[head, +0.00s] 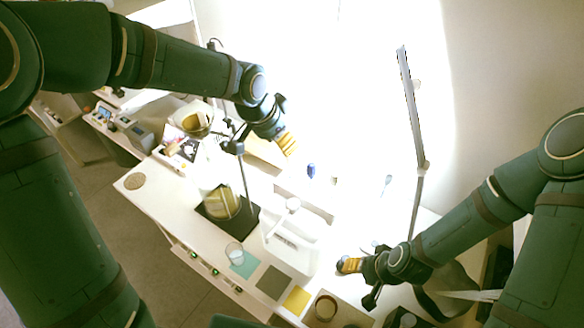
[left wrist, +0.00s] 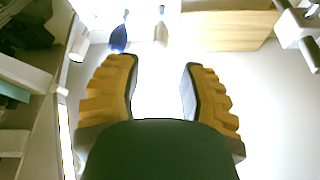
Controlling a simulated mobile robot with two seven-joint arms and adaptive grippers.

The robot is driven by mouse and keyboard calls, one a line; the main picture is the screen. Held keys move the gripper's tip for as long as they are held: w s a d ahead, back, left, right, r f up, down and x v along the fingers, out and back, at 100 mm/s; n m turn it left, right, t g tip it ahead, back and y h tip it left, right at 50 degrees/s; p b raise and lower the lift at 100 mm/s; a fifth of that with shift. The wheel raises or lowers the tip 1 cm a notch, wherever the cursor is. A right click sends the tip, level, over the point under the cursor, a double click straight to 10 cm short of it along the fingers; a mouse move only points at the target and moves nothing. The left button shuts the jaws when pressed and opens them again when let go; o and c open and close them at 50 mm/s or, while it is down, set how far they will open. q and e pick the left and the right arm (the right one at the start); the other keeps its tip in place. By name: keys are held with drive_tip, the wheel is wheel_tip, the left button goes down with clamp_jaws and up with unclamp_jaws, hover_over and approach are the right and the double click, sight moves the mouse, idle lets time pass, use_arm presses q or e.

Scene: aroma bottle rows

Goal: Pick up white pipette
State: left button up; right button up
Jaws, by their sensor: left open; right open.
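I cannot pick out the white pipette for sure. A slim pale object (head: 387,184) lies on the overexposed table right of centre in the head view. My left gripper (head: 287,143) hangs above the back of the table. In the left wrist view its ridged yellow fingers (left wrist: 163,92) are apart with nothing between them. Beyond them are a blue bottle (left wrist: 119,36) and a small pale bottle-like item (left wrist: 161,30); the blue bottle also shows in the head view (head: 311,170). My right gripper (head: 348,265) is open over the table's right side, holding nothing visible.
A white device (head: 292,250) stands mid-table, beside a black-based stand with a yellowish vessel (head: 221,203). A glass beaker (head: 235,253) is on a teal mat (head: 246,265). Grey (head: 273,282) and yellow (head: 296,300) mats lie along the front edge. A jointed lamp arm (head: 411,110) rises at right.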

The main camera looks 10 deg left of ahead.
sight(292, 159)
use_arm(q)
drive_tip(key=x, duration=0.9)
drive_tip(key=shift+w+d+f, duration=0.15)
drive_tip(key=shift+f, duration=0.2)
drive_tip(key=c, duration=0.4)
